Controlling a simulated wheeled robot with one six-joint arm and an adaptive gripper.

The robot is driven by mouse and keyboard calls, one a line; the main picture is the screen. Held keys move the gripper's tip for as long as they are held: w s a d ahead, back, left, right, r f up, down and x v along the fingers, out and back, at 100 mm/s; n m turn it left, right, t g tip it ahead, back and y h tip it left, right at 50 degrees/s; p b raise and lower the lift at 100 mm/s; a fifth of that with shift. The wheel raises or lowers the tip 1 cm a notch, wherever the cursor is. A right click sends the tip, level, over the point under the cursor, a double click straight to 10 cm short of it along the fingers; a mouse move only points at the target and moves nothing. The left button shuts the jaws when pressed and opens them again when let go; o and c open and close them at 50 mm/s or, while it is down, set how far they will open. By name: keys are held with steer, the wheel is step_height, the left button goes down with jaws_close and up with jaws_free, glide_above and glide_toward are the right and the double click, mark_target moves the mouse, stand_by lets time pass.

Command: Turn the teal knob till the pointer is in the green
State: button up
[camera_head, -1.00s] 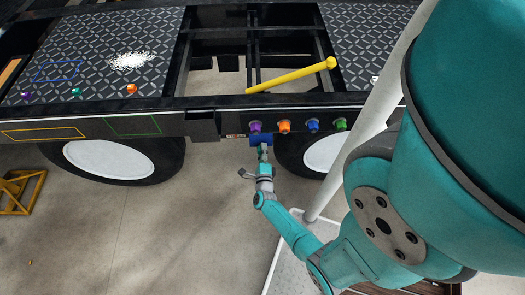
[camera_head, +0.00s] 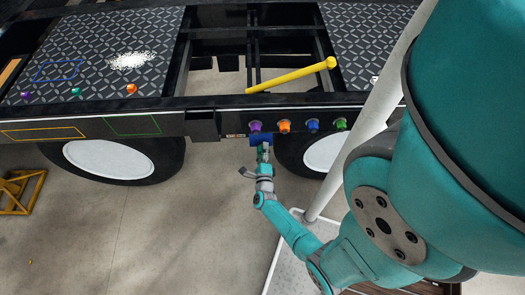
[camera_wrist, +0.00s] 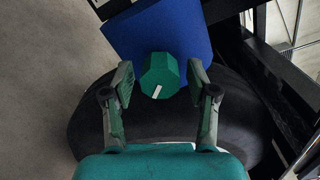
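In the wrist view the teal knob (camera_wrist: 160,75) is a faceted green-teal cap with a short white pointer mark on its near face, aimed toward the bottom of the picture and slightly left. It sits in front of a blue panel (camera_wrist: 185,30). My gripper (camera_wrist: 160,84) is open, with one finger on each side of the knob and a narrow gap showing on both sides. In the head view my gripper (camera_head: 264,150) is just in front of the small blue panel (camera_head: 258,138) under the trailer's edge; the knob is too small to tell there. I cannot make out a green zone.
A black tyre (camera_wrist: 90,125) lies behind the panel. A pale post (camera_head: 345,150) stands to the right of my gripper.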

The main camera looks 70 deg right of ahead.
steer(key=v, duration=1.2)
stand_by(0.3)
stand_by(0.5)
steer(key=s+a+r+m+t+y, duration=0.2)
steer(key=s+a+r+m+y, duration=0.2)
steer(key=a+r+m, duration=0.4)
steer(key=s+a+r+m+t+y, duration=0.3)
steer(key=a+r+m+y, duration=0.4)
steer(key=r+m, duration=0.7)
steer(key=s+a+r+m+t+y, duration=0.3)
steer(key=s+a+r+m+y, duration=0.2)
steer(key=a+r+m, duration=0.5)
steer(key=m, duration=0.4)
steer(key=shift+a+r+y, duration=0.3)
steer(key=shift+r, duration=0.1)
